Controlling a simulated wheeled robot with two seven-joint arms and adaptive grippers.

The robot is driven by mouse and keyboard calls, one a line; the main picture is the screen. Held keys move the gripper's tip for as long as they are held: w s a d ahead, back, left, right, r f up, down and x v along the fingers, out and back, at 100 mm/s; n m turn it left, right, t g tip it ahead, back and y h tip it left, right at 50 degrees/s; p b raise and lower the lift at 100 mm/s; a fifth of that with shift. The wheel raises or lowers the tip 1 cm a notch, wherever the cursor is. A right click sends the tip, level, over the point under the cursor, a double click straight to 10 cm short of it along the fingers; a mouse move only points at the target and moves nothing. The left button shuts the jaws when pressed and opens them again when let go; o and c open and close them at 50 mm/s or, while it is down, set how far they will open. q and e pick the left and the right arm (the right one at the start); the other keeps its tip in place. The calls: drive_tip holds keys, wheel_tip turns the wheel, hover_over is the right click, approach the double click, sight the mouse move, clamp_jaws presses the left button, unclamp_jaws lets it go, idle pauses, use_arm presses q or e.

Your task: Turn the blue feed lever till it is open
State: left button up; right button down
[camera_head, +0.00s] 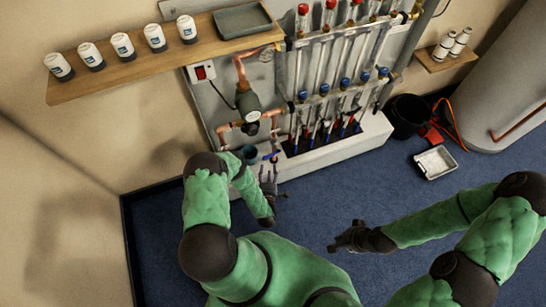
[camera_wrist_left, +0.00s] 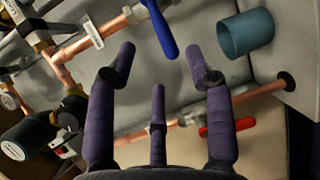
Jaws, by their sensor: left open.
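The blue feed lever (camera_wrist_left: 160,28) hangs into the top of the left wrist view, roughly crosswise to the copper pipe (camera_wrist_left: 88,42) beside it. Its upper end is cut off by the frame. In the head view the blue lever (camera_head: 271,155) is small, low on the manifold's left side. My left gripper (camera_head: 268,182) is just in front of it. In the left wrist view the fingers of my left gripper (camera_wrist_left: 161,52) are spread and empty, with the lever tip between and beyond them; no contact shows. My right gripper (camera_head: 347,239) is over the blue floor, away from the manifold; its fingers are unclear.
A teal cup (camera_wrist_left: 247,35) is right of the lever. A red lever (camera_wrist_left: 228,127) sits on a lower copper pipe. A dark round pump (camera_head: 249,106) is above the lever in the head view.

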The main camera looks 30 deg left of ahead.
sight(269, 157)
use_arm(q)
drive_tip(key=b+x, duration=0.3)
drive_tip(key=x, duration=0.6)
clamp_jaws()
